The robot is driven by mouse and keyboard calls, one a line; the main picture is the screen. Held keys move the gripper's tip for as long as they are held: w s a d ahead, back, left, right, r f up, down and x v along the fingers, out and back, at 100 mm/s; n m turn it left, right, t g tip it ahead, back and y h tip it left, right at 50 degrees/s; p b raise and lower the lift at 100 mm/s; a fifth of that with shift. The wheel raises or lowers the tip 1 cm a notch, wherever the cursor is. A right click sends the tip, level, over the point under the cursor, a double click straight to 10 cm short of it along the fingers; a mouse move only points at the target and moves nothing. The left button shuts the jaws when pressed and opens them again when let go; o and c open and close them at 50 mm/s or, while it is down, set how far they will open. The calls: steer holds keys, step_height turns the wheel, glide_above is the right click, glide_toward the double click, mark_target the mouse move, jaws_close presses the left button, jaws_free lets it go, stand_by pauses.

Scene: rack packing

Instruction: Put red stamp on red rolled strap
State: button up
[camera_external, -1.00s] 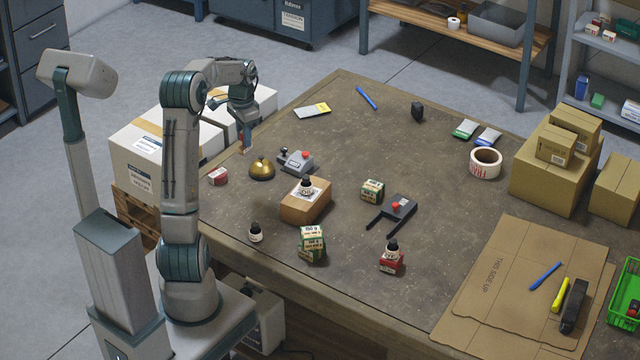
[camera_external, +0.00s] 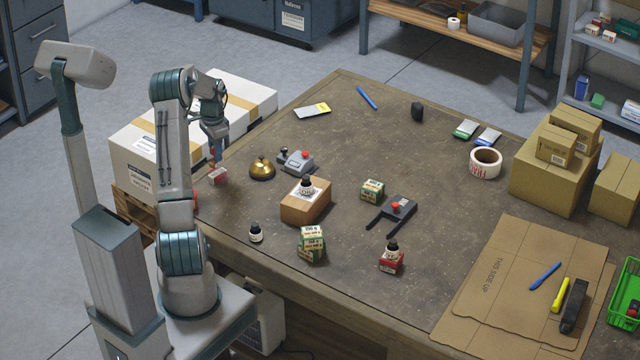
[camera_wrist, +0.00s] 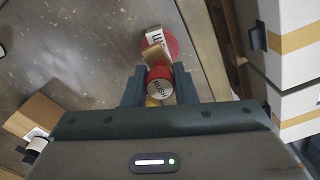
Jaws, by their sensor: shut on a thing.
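The red stamp is in my gripper; its round red-rimmed end marked "RUSH" (camera_wrist: 159,82) faces the wrist camera. A light wooden part shows beyond that end. My gripper (camera_external: 215,160) is shut on the stamp at the table's left edge, pointing down. The red rolled strap (camera_wrist: 172,43), with a white label, lies just beyond the stamp in the wrist view. In the external view the strap (camera_external: 219,178) is directly below my fingers. The stamp covers part of the strap, and I cannot tell whether they touch.
A brass bell (camera_external: 262,169) and a grey device with a red button (camera_external: 298,161) stand right of my gripper. A brown box (camera_external: 307,207) with a bottle on it is nearer the front. White cartons (camera_external: 150,150) stand beyond the table's left edge.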

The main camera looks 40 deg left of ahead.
steer(key=shift+f, duration=1.55)
steer(key=o, duration=1)
steer(key=shift+r, duration=0.1)
